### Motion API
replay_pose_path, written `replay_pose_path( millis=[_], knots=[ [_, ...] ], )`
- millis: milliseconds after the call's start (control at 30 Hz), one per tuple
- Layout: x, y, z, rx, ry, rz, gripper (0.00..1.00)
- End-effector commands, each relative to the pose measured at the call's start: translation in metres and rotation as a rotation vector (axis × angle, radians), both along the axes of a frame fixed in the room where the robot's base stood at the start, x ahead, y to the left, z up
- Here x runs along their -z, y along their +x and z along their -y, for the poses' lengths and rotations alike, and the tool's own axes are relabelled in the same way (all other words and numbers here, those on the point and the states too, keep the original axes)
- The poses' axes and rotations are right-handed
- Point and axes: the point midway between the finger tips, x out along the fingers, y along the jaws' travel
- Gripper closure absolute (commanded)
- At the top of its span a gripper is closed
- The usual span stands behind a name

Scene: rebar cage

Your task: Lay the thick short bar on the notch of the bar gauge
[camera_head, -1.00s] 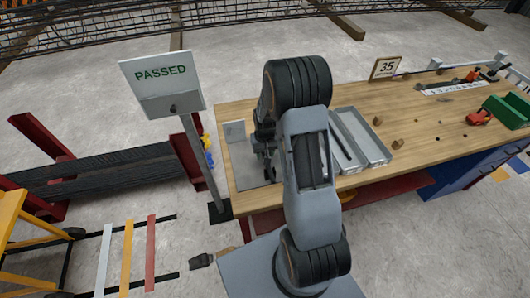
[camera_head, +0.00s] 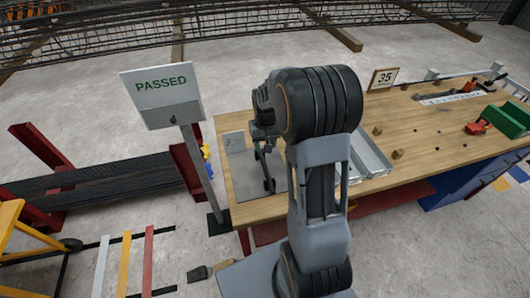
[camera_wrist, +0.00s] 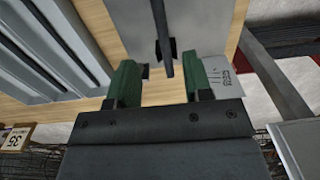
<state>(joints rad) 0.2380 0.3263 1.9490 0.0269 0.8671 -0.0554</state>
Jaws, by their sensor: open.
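A short dark bar (camera_wrist: 160,20) shows between my fingers in the wrist view, over a grey plate (camera_wrist: 210,18). A black block (camera_wrist: 166,48) is at the bar, probably part of the bar gauge; I cannot tell whether the bar sits in its notch. In the head view, the bar (camera_head: 265,170) shows as a thin dark line above the grey plate (camera_head: 248,190) at the table's left end. My gripper (camera_wrist: 165,72) has two green fingers, open, one on each side of the bar with gaps. My arm partly hides this area in the head view.
Grey metal trays (camera_head: 372,158) lie right of my arm and show at left in the wrist view (camera_wrist: 45,50). A PASSED sign (camera_head: 160,95) on a post stands left of the wooden table (camera_head: 440,150).

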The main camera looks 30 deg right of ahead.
Motion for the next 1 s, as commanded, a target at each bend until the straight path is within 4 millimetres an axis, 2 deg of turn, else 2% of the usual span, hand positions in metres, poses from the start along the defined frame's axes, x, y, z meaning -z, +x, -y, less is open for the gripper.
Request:
replay_pose_path(
  millis=[167,267,400,600,800,1000],
  knots=[
    [-0.019,-0.003,-0.003,-0.005,-0.003,0.012,0.54],
    [-0.041,-0.013,-0.014,-0.024,-0.013,0.046,0.54],
    [-0.081,-0.045,-0.040,-0.068,-0.032,0.129,0.54],
    [-0.119,-0.101,-0.072,-0.132,-0.053,0.252,0.54],
    [-0.131,-0.142,-0.089,-0.174,-0.060,0.342,0.54],
    [-0.132,-0.160,-0.093,-0.192,-0.061,0.381,0.54]
  ],
)
